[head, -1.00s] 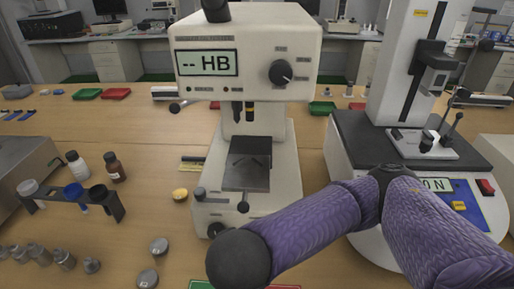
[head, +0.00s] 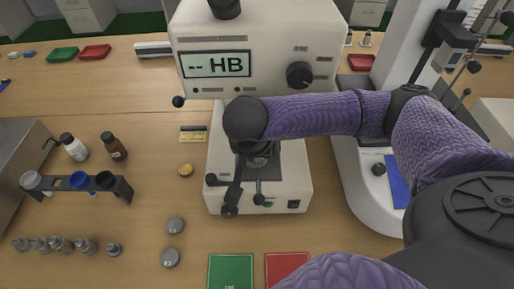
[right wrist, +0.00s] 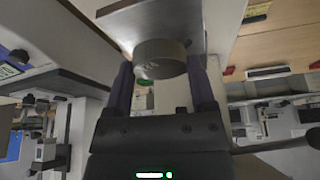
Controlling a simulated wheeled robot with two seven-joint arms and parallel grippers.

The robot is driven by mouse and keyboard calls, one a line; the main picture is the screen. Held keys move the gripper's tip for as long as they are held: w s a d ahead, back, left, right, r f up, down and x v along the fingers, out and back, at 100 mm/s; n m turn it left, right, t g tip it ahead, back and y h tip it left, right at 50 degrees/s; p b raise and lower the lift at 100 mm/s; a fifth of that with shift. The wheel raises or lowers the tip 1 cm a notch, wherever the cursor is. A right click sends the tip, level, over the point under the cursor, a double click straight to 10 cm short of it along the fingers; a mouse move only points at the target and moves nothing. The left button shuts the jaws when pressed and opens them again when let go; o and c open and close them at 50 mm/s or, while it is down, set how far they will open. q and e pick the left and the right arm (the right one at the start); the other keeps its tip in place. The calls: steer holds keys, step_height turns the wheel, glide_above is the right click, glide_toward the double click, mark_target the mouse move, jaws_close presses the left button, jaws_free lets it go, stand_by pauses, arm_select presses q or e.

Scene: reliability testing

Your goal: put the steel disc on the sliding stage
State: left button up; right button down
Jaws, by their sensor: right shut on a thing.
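The steel disc (right wrist: 160,58) is a grey, short cylinder between the fingertips of my right gripper (right wrist: 160,68), which is shut on it. The right wrist view appears upside down; the sliding stage (right wrist: 150,18) is a flat plate right beside the disc there. I cannot tell whether they touch. In the head view my right arm reaches across the front of the HB tester (head: 255,50). Its dark wrist hides most of the stage and the disc. My left gripper is not in view.
Two loose grey discs (head: 175,225) (head: 170,257) lie left of the tester, near a yellowish piece (head: 185,170). A green pad (head: 231,271) and a red pad (head: 286,268) lie in front. A bottle rack (head: 105,185) and metal weights (head: 60,244) stand further left.

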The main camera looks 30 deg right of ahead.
mark_target(253, 163)
steer(key=shift+w+d, duration=0.95)
steer(key=shift+w, duration=0.05)
step_height(253, 163, down, 4)
steer(key=shift+r, duration=0.2)
steer(key=shift+f+b, duration=0.1)
steer(key=shift+b, duration=0.2)
jaws_free()
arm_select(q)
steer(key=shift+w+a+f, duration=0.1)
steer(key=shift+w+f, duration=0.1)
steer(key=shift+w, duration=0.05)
arm_select(e)
steer(key=shift+r, duration=0.2)
steer(key=p+v, duration=0.2)
steer(key=v, duration=0.9)
steer(key=shift+w+r, duration=0.1)
steer(key=shift+r, duration=0.05)
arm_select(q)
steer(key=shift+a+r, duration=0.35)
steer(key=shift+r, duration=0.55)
arm_select(e)
steer(key=shift+r, duration=0.3)
